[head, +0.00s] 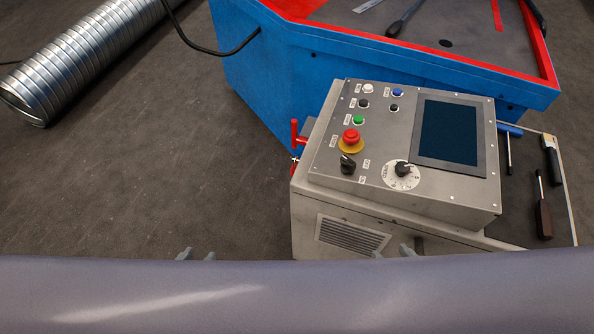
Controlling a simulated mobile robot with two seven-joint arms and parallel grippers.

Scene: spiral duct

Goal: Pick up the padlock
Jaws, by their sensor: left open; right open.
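A small red shape, perhaps the padlock (293,168), shows at the left edge of the grey control cabinet (310,225), just below a red lever handle (297,135). It is mostly hidden behind the cabinet, so I cannot tell its form well. My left gripper (197,255) shows only its fingertips at the bottom, over the floor to the left of the cabinet. The rest of both grippers is hidden.
The cabinet carries a control panel (330,165) with buttons, knobs and a dark screen (449,132). Tools lie on a shelf at the right, including a screwdriver (543,210). A blue machine (275,95) stands behind. A spiral duct (75,55) lies upper left.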

